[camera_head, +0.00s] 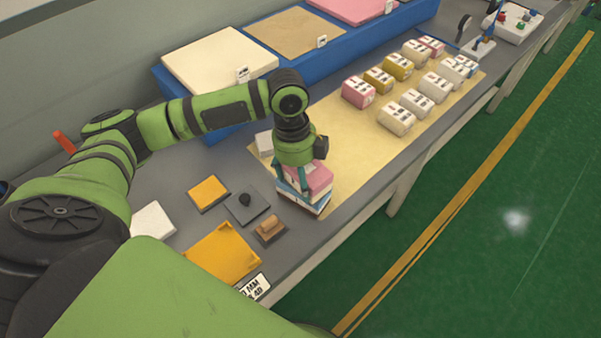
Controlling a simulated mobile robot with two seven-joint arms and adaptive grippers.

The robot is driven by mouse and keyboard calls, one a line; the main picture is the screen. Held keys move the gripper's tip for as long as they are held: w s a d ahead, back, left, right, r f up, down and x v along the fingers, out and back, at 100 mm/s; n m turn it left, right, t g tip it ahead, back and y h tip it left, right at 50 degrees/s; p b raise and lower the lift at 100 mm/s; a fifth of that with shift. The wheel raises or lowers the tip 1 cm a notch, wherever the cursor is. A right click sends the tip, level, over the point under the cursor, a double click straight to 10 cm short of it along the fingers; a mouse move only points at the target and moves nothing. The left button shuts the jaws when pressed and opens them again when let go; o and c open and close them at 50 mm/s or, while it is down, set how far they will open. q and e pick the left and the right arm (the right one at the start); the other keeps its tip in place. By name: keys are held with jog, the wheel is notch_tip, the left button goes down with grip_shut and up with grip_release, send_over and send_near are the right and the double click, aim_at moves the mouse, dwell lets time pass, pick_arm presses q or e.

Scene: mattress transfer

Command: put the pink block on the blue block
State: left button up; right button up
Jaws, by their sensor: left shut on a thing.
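My left gripper (291,180) points down at the near edge of the table, with its fingers shut on a pink block (318,174). The gripper hides part of the pink block. Directly below it is a white and blue block (318,205), mostly covered from above. The two look very close or touching; I cannot tell if the pink block's weight rests on it. My right gripper is not in view.
More pink, yellow and white blocks stand on the tan mat (340,135). A blue platform (350,38) with coloured pads runs along the back. A yellow tray (222,252), an orange pad (208,193) and a dark plate (247,205) lie left of the gripper.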

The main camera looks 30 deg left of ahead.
pick_arm(q)
jog(key=shift+f, duration=0.15)
jog(key=o, duration=0.9)
jog(key=r, duration=0.4)
jog(key=a+r+b, duration=0.1)
jog(key=r, duration=0.3)
jog(key=r+b, duration=0.1)
jog(key=r, duration=0.3)
jog(key=shift+w+a+r, duration=0.15)
jog(key=shift+w+a, duration=0.15)
jog(key=shift+a, duration=0.05)
